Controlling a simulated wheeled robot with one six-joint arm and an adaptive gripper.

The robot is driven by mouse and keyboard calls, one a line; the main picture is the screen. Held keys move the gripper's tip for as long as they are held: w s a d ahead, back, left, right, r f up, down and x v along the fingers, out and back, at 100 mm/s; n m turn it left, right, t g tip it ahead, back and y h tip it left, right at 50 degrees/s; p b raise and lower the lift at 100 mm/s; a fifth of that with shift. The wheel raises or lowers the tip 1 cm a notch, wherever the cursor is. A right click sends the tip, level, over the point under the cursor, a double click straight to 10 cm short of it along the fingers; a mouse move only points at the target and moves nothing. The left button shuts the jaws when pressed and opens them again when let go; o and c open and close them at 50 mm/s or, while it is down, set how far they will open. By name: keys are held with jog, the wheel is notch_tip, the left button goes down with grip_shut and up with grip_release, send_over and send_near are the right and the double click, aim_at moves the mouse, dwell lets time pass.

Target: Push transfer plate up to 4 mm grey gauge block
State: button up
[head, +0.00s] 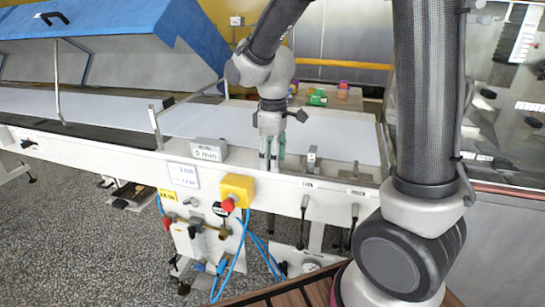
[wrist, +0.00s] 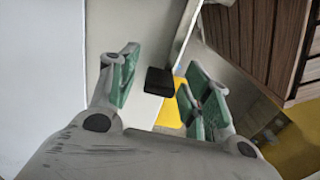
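My gripper (head: 270,164) points down at the front rail of the machine, left of a small upright grey piece (head: 312,156). In the wrist view my gripper (wrist: 162,66) has its two green-padded fingers spread, with a clear gap between them. A small black block (wrist: 160,82) shows in that gap, apart from both pads as far as I can see. I cannot tell whether the upright grey piece is the gauge block. The transfer plate cannot be told apart from the pale flat surface (head: 350,146) behind the rail.
A grey box reading "0 min" (head: 208,151) stands on the rail left of my gripper. Below are a yellow box with a red button (head: 237,190) and black-handled levers (head: 305,203). Green and purple items (head: 318,97) lie behind. A blue hood (head: 110,40) stands at left.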

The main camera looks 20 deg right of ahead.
jog(key=shift+r, duration=0.1)
notch_tip(320, 180, up, 12)
dwell(0.5)
jog(key=s+d+m+t, duration=0.2)
jog(key=s+d+m, duration=0.3)
jog(key=s+d, duration=0.2)
jog(key=s+d+r+m+t, duration=0.1)
jog(key=s+d+m, duration=0.4)
jog(key=s, duration=0.6)
jog(key=shift+s+d+m+t, duration=0.2)
jog(key=shift+d+m+t, duration=0.2)
jog(key=shift+d+t, duration=0.5)
jog(key=shift+o, duration=0.2)
jog(key=shift+d+r+g, duration=0.1)
jog(key=shift+d+g, duration=0.05)
jog(key=shift+g, duration=0.15)
